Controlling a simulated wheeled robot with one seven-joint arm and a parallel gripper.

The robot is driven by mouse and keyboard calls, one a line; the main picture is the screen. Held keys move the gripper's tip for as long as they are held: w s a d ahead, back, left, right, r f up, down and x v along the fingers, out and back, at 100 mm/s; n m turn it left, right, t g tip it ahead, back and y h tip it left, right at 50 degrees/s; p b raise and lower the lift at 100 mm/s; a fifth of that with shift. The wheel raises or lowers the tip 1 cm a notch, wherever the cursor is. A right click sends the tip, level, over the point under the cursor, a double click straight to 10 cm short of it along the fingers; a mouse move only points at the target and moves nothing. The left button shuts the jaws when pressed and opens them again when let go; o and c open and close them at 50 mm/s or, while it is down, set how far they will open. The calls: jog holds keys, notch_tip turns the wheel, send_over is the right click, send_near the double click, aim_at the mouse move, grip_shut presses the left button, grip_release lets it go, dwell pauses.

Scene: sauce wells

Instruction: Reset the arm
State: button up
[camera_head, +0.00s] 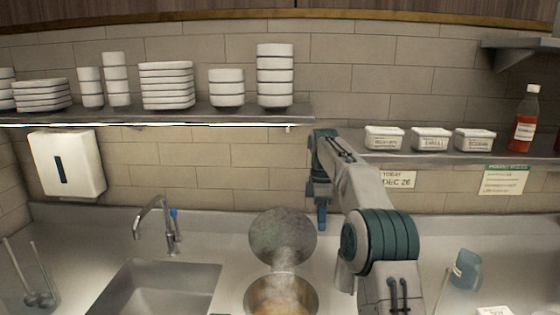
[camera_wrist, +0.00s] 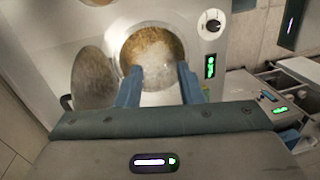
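My gripper (camera_wrist: 159,78) shows in the wrist view with its two blue fingers apart and nothing between them. Beyond the fingertips is a round well (camera_wrist: 152,50) with brownish and whitish contents and haze over it. In the head view my arm reaches up and forward right of centre. A blue finger of my gripper (camera_head: 321,215) points down there, above the counter and beside the round lid; the other finger is hard to make out. The lid (camera_head: 283,226) stands raised behind the steaming well (camera_head: 262,297). The lid also shows in the wrist view (camera_wrist: 93,78).
A sink (camera_head: 160,290) with a faucet (camera_head: 168,225) is at left. A shelf (camera_head: 210,115) holds stacked white dishes. A right shelf (camera_head: 470,151) holds labelled white containers (camera_head: 431,139) and a red sauce bottle (camera_head: 525,125). A blue cup (camera_head: 466,268) stands on the right counter.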

jog(key=s+d+r+m+t, duration=0.1)
jog(key=s+r+m+t, duration=0.2)
jog(key=s, duration=0.6)
jog(key=s+d+r+m, duration=0.1)
jog(key=s+r+m, duration=0.2)
jog(key=s+m, duration=0.45)
jog(key=s+d+f+m+t, duration=0.1)
jog(key=s+f+m, duration=0.2)
jog(key=s, duration=0.7)
jog(key=s+d+f+m+t+b, duration=0.1)
jog(key=s+f+m, duration=0.2)
jog(key=s+f, duration=0.4)
jog(key=s, duration=0.4)
jog(key=shift+s+f+t, duration=0.15)
jog(key=shift+f+t, duration=0.1)
jog(key=shift+t, duration=0.15)
jog(key=shift+d, duration=0.1)
